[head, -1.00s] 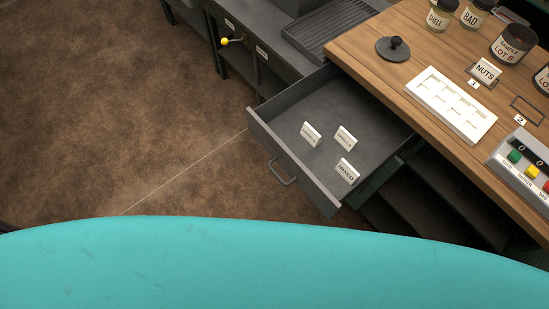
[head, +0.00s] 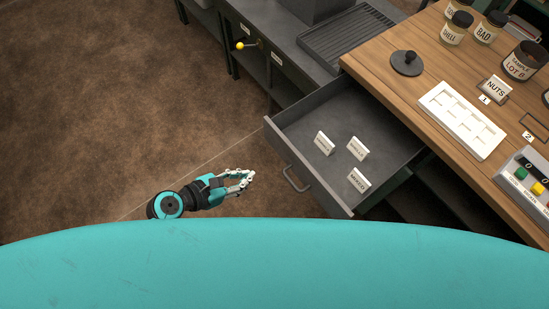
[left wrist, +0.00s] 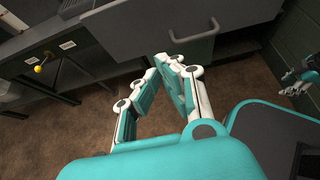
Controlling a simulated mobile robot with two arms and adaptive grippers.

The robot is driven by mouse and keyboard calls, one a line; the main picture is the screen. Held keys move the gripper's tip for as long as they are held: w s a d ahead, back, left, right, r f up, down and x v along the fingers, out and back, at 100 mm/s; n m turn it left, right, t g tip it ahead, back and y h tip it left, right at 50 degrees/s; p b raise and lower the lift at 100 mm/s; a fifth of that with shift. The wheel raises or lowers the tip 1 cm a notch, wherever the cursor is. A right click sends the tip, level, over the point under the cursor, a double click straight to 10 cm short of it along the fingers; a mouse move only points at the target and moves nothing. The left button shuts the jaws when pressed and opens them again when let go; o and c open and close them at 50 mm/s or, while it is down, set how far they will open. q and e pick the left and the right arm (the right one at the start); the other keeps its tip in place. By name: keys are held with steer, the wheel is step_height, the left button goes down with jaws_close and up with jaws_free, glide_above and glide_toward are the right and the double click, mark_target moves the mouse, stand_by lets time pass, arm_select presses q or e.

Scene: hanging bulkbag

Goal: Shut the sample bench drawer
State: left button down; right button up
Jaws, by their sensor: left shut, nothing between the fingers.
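The grey sample bench drawer (head: 395,135) stands pulled out from under the wooden bench top, with three small white label cards inside. Its front carries a bar handle (head: 295,180), which also shows in the left wrist view (left wrist: 196,36). My left gripper (head: 250,176) is shut and empty, to the left of the drawer front and apart from it in the head view. In the left wrist view its fingertips (left wrist: 166,62) point toward the drawer front, just left of the handle. My right gripper (left wrist: 302,84) shows partly at the right edge of that view; its finger state is unclear.
The wooden bench (head: 425,85) holds jars, a white tray (head: 462,120), a black knobbed weight (head: 407,62) and a button box (head: 525,180). A dark side bench with a yellow-knobbed lever (head: 241,45) stands behind the drawer. The brown floor in front is clear.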

arm_select(q)
glide_toward(286, 157)
step_height(286, 157, down, 3)
steer(key=w+d, duration=0.2)
steer(key=d, duration=0.1)
steer(key=shift+w, duration=0.15)
steer(key=shift+w+d+f, duration=0.15)
steer(key=shift+w+d, duration=0.35)
steer(key=shift+d, duration=0.05)
